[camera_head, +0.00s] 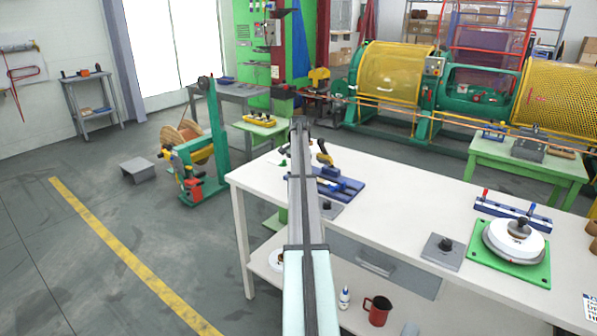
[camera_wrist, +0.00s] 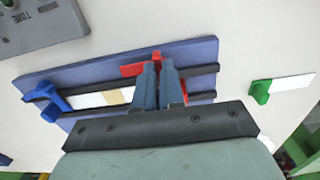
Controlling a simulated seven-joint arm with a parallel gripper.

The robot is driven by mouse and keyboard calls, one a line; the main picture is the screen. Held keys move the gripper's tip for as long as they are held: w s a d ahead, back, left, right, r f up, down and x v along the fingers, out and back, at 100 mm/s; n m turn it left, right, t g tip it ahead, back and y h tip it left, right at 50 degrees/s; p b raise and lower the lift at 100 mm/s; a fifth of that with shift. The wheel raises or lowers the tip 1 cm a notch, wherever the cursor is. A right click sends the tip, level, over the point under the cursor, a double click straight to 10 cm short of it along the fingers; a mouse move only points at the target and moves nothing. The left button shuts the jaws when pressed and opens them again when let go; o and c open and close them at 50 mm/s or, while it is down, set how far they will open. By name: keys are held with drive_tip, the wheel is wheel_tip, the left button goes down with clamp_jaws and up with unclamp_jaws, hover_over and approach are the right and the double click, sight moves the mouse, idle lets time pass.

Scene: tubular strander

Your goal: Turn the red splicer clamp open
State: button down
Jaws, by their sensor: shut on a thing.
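The splicer is a blue board (camera_wrist: 205,51) with two dark rails, seen in the wrist view. A white and tan strip (camera_wrist: 88,100) lies along it between the rails. The red splicer clamp (camera_wrist: 131,70) is at the board's middle, partly hidden by my fingers. My gripper (camera_wrist: 159,68) is shut on the red clamp, its two grey fingers close together over it. A blue clamp (camera_wrist: 48,98) sits at the board's left end. In the head view the blue board (camera_head: 350,189) shows beside my arm, which hides the red clamp there.
A green clip with a white strip (camera_wrist: 262,91) lies right of the board. A grey box marked TIME (camera_wrist: 42,28) is at upper left.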

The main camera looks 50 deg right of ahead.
idle(0.4)
drive_tip(key=c, duration=1.2)
unclamp_jaws()
drive_tip(key=shift+c, duration=0.2)
wheel_tip(320, 180, up, 14)
drive_tip(key=shift+f, duration=0.1)
